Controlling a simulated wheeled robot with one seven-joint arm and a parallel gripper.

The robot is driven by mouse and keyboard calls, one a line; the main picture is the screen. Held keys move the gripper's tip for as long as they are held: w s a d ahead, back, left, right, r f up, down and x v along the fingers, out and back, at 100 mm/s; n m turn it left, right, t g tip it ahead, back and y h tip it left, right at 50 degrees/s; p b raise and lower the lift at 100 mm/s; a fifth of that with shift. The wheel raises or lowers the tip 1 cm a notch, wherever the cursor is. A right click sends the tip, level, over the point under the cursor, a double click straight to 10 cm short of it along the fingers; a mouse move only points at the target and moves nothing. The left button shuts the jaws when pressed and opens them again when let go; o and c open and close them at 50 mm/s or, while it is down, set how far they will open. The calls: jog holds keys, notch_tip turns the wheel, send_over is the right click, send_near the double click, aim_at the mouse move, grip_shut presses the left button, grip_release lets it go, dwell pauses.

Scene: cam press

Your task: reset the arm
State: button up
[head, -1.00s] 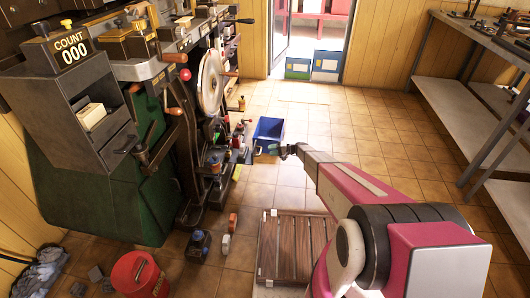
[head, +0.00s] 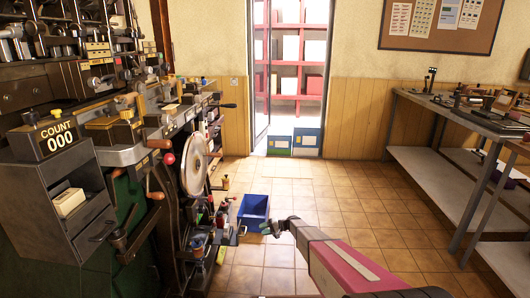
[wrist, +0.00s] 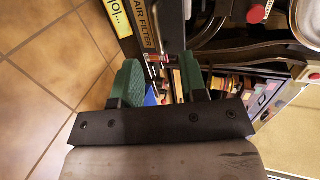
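My arm reaches forward from the bottom right of the head view, pink and grey. My gripper (head: 267,228) is at its far end, in front of the blue bin in the picture and right of the machine. In the wrist view my gripper (wrist: 160,80) shows two green fingertips standing apart. Nothing is held between them; part of the machine and small items show through the gap. The press machine (head: 132,154), with a white wheel, levers and a COUNT 000 box (head: 55,141), fills the left side.
A blue bin (head: 254,222) stands on the tiled floor beside the machine. A grey workbench (head: 462,119) with tools runs along the right. The doorway at the back has blue and green boxes (head: 307,141) in it. The middle floor (head: 345,205) is clear.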

jog(key=s+d+r+h, duration=0.4)
jog(key=s+d+r, duration=0.2)
jog(key=s+r, duration=0.3)
jog(key=s+d+r+h, duration=0.5)
jog(key=s+d+r, duration=0.2)
jog(key=s, duration=0.8)
jog(key=s+d+r+h, duration=0.5)
jog(key=s+r, duration=0.5)
jog(key=s, duration=0.2)
jog(key=shift+s+d+r+n, duration=0.3)
jog(key=shift+d, duration=0.6)
